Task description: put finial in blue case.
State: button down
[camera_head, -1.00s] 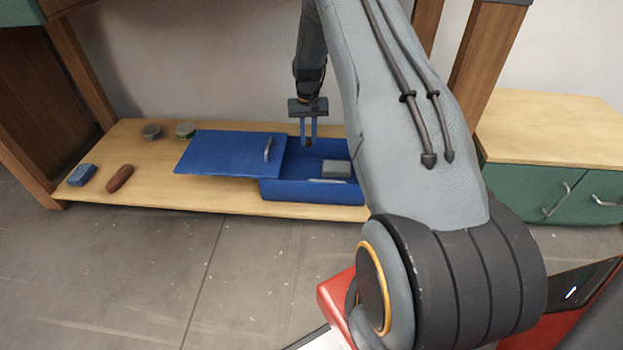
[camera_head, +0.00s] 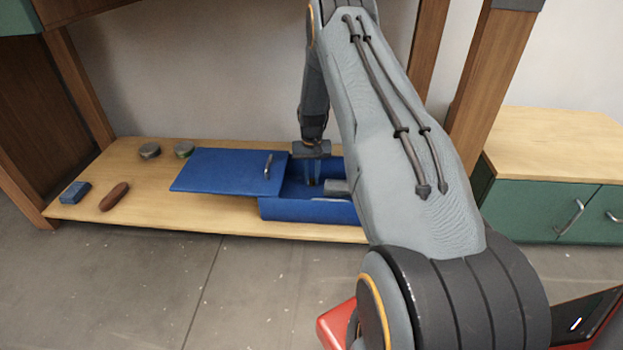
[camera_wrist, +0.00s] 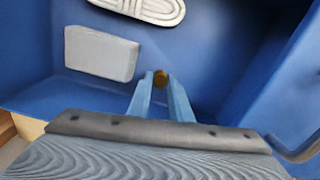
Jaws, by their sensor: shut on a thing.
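The blue case (camera_head: 310,211) stands on the low wooden shelf, with its blue lid (camera_head: 222,172) slid to the left so that the right part is open. My gripper (camera_head: 312,182) points down inside the open part. In the wrist view my gripper (camera_wrist: 160,88) is shut on a small round brass-brown finial (camera_wrist: 160,77) at its fingertips. The finial is over the blue floor of the case; I cannot tell whether it touches the floor. In the head view the finial is hidden or too small to make out.
A grey block (camera_wrist: 101,53) and a white oval object (camera_wrist: 145,8) lie in the case. The lid handle (camera_head: 267,166) is near the opening. A blue block (camera_head: 75,192), a brown oval object (camera_head: 114,196) and two round tins (camera_head: 149,151) stand on the shelf's left.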

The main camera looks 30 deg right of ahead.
aim_at(312, 180)
jog(key=shift+f, duration=0.5)
jog(key=shift+f, duration=0.1)
jog(key=c, duration=1.6)
grip_release()
notch_tip(312, 180, up, 9)
jog(key=p, duration=0.3)
jog(key=shift+p, duration=0.3)
jog(key=shift+f, duration=0.1)
